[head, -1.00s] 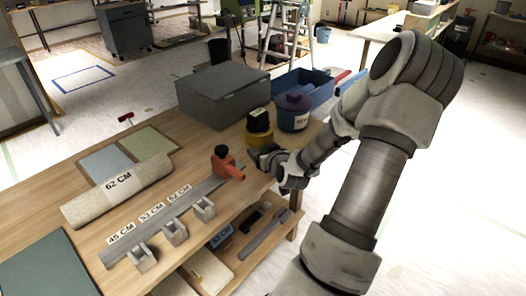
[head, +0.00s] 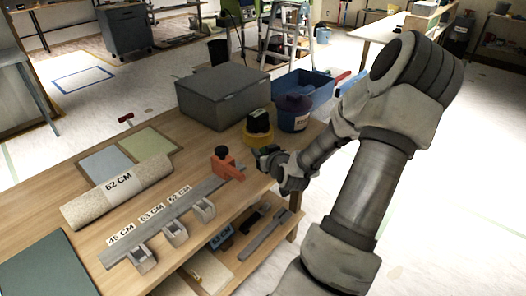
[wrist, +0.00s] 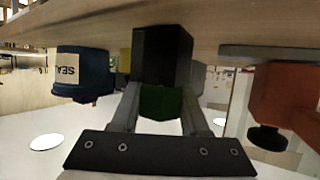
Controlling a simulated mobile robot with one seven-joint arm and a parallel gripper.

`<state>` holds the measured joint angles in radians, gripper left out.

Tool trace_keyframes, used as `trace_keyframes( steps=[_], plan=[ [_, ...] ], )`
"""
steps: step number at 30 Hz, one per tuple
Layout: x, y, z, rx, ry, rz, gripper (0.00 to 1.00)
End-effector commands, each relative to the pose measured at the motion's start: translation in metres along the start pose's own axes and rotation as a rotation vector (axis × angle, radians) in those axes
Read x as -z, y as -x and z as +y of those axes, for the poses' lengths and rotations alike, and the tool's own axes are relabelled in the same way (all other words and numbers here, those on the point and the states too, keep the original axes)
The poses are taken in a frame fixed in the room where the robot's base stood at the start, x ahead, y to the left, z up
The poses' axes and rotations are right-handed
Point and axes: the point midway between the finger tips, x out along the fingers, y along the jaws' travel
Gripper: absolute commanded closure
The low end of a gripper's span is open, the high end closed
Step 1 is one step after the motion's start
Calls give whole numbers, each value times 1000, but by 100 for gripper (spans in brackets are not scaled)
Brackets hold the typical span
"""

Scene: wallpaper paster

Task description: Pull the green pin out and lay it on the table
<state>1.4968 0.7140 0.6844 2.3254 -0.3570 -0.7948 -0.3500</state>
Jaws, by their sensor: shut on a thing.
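The green pin (wrist: 160,103) shows between my fingers in the wrist view, which sees the scene upside down. It meets a black block (wrist: 162,55) that stands on the wooden table; how deep the pin sits in it is hidden. My gripper (wrist: 158,100) is shut on the pin, one finger on each side. In the head view my gripper (head: 268,158) is low at the table's right edge, and the pin and block are hard to make out there. The table top (head: 125,215) has bare wood at its front.
An orange clamp (head: 225,165) with a black knob stands just left of my gripper, on a metal strip. A yellow pot (head: 257,139) and a blue bucket (head: 294,119) stand close behind. A grey box (head: 222,98) is farther back. A pale roll (head: 118,190) lies left.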

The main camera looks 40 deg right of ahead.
Motion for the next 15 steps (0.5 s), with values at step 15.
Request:
trace_keyframes(
  steps=[15],
  plan=[
    [17, 7, 0, -1, 1, 1, 100]
  ],
)
